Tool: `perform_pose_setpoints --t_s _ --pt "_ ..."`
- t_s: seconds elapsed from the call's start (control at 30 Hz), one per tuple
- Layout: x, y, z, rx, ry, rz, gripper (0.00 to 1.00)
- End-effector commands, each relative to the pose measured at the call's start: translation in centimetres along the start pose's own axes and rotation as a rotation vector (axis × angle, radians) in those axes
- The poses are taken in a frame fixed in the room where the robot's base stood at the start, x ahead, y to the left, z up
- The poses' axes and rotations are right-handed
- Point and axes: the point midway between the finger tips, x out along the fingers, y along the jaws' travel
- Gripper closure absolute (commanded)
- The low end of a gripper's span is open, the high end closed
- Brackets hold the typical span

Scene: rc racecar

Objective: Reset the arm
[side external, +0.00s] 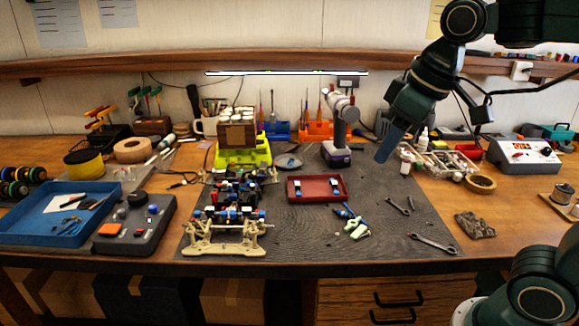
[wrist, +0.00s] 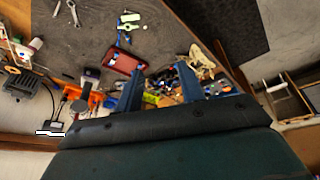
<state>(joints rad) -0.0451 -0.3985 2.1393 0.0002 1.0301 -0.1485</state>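My gripper (side external: 384,154) hangs in the air above the right part of the dark work mat (side external: 310,239) in the side external view, with its blue fingers pointing down. In the wrist view, the two blue fingers of my gripper (wrist: 161,68) stand apart with nothing held between them. The partly built racecar chassis (side external: 228,212) sits on the left part of the mat, well away from the gripper. A red tray (side external: 317,197) with small parts lies on the mat; the tray also shows in the wrist view (wrist: 124,64).
A cordless screwdriver (side external: 338,130) stands upright behind the red tray, left of my gripper. Wrenches (side external: 433,243) lie at the mat's right. A blue tray (side external: 20,232) and grey control box (side external: 139,227) are at left. A soldering station (side external: 524,154) stands at right.

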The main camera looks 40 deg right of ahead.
Motion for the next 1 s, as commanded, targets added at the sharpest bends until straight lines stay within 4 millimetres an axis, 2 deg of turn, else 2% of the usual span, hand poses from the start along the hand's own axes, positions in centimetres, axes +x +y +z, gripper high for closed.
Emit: perform_pose_setpoints --t_s 0.03,0.2,0.43,0.63,1.0 --pt "-0.1 -0.1 1.3 0.020 0.015 0.004 0.61" --pt "0.2 -0.3 5.2 0.091 0.059 0.016 0.61" --pt "1.2 -0.6 9.2 0.164 0.104 0.025 0.61" --pt "1.7 -0.8 10.5 0.189 0.120 0.028 0.61" --pt "1.7 -0.8 10.5 0.190 0.119 0.028 0.61"
